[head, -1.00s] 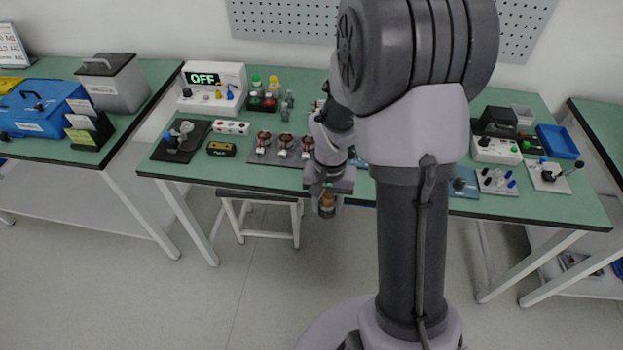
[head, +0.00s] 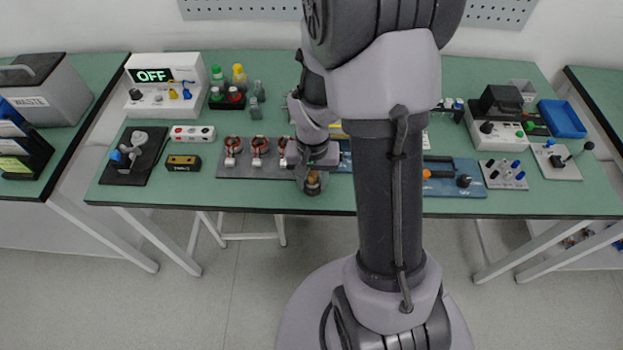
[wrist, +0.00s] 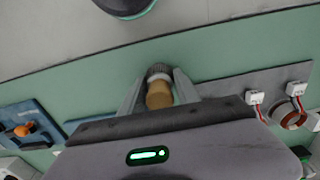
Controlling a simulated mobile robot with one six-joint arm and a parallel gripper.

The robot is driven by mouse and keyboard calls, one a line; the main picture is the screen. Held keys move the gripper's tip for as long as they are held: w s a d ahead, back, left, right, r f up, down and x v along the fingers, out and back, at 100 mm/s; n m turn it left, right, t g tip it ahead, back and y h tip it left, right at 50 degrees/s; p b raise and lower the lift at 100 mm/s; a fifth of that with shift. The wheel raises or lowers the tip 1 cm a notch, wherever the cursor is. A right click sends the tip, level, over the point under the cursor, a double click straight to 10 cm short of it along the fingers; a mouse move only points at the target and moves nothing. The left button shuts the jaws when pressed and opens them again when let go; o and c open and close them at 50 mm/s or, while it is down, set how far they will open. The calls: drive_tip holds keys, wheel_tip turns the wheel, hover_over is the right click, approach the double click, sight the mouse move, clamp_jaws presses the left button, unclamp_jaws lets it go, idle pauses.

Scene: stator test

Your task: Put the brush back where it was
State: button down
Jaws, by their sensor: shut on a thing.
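The brush shows in the wrist view (wrist: 159,92) with a tan handle and dark bristles. My gripper (wrist: 160,84) is shut on it, one finger on each side. In the head view my gripper (head: 312,180) hangs over the front part of the green bench, right of the stators, with the tan part of the brush (head: 312,190) just below it. Whether the brush touches the bench I cannot tell. My arm hides part of the bench behind it.
A grey plate (head: 240,172) with stators lies just left of my gripper. A blue board (head: 455,189) lies to the right, beyond my column. The green bench (head: 250,198) has a bare strip along its front edge. An OFF-display unit (head: 150,108) and bottles stand at the back left.

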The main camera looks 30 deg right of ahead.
drive_tip(key=c, duration=0.9)
unclamp_jaws()
drive_tip(key=shift+f, duration=0.1)
wheel_tip(320, 180, up, 12)
drive_tip(key=p, duration=0.5)
wheel_tip(320, 180, up, 4)
hover_over(306, 187)
drive_tip(key=s+a+r+n+t+y, duration=0.2)
drive_tip(key=s+a+r+t, duration=0.3)
drive_tip(key=s+a+r, duration=0.6)
wheel_tip(306, 187, up, 3)
drive_tip(key=shift+a+r+t, duration=0.1)
drive_tip(key=shift+a+t, duration=0.3)
drive_tip(key=shift+a, duration=0.45)
drive_tip(key=shift+s+f, duration=0.1)
drive_tip(key=shift+f, duration=0.4)
